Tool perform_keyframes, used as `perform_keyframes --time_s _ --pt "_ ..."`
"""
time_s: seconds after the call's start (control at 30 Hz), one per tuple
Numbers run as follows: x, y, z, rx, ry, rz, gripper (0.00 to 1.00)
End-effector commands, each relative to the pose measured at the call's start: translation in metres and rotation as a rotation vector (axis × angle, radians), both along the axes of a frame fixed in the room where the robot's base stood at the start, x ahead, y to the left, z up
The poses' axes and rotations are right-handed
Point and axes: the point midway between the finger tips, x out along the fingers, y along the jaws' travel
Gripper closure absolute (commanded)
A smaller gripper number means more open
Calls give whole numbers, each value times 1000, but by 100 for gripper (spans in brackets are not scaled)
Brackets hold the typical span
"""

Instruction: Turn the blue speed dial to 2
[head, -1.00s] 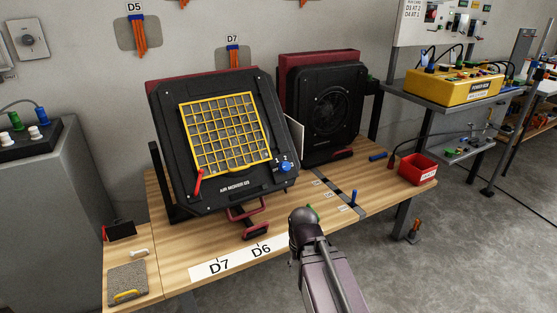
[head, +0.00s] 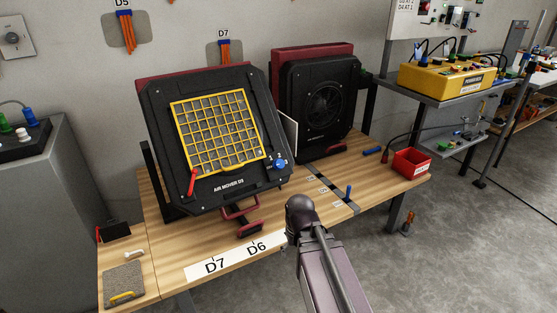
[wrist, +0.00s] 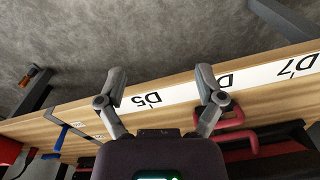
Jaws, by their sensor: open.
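The blue speed dial (head: 279,163) sits at the lower right corner of the front of the black air mover (head: 229,187), beside its yellow grille (head: 217,130). The dial's setting is too small to read. My arm reaches in from the bottom of the head view, right of and below the dial, and its end hides the gripper there. In the wrist view my gripper (wrist: 159,90) is open and empty, over the front edge of the wooden table (wrist: 180,75). The dial is not seen in the wrist view.
A second black air mover (head: 322,98) stands behind to the right. A red handle (wrist: 235,120) lies near my gripper. Open floor is at right.

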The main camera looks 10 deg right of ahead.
Motion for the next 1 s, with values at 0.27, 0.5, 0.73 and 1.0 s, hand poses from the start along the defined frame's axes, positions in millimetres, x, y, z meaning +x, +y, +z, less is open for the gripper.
perform_keyframes --time_s 0.27,0.5,0.73,1.0 --pt "45 -6 59 22 -62 58 13" --pt "86 -8 108 40 -128 119 13" --pt "127 -10 156 53 -194 179 13" --pt "173 -14 213 60 -271 244 13"
